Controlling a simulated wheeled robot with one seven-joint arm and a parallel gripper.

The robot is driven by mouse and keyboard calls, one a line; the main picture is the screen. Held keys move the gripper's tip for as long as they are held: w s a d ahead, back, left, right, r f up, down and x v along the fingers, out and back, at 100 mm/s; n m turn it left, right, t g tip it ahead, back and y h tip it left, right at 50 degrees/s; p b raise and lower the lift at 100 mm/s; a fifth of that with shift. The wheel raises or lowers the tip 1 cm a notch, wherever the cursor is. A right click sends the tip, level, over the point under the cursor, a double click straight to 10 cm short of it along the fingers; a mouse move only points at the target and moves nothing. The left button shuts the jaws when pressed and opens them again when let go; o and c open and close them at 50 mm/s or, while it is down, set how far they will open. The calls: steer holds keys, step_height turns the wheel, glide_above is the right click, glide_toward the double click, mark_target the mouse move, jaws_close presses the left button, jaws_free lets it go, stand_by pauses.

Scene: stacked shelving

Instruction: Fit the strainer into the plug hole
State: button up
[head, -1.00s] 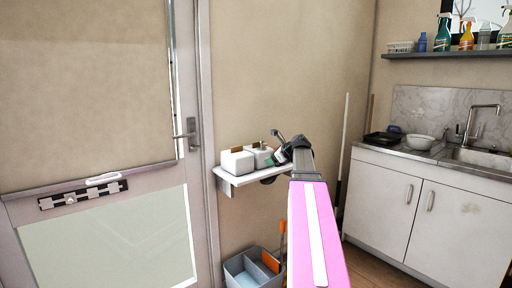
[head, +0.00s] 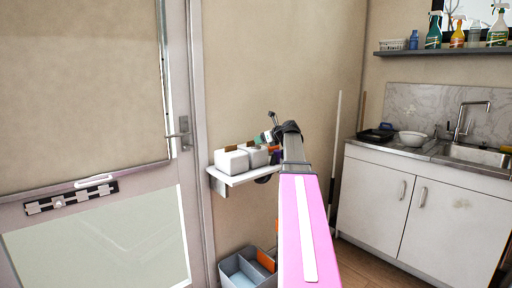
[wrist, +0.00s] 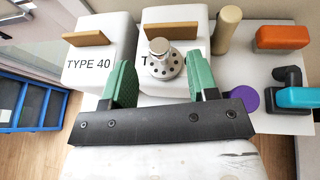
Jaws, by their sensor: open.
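The strainer (wrist: 166,66) is a metal disc with holes and a raised knob. In the wrist view it shows between the fingers of my gripper (wrist: 161,78), in front of a white box partly hidden behind it. The green fingers are open, apart from the strainer on both sides. In the head view my gripper (head: 272,135) is over the small wall shelf (head: 238,178), and the strainer cannot be made out. The sink (head: 476,154) is at the far right in the counter; its plug hole is not visible.
A white box marked TYPE 40 (wrist: 98,64) stands left of the strainer. A tan cylinder (wrist: 227,30), an orange-topped item (wrist: 282,38) and a purple disc (wrist: 246,100) are to the right. A grey bin (head: 240,272) is on the floor below. The counter holds a white bowl (head: 413,139).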

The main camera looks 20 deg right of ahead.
steer(key=x, duration=0.4)
steer(key=shift+w, duration=0.2)
jaws_close()
steer(key=shift+r, duration=0.2)
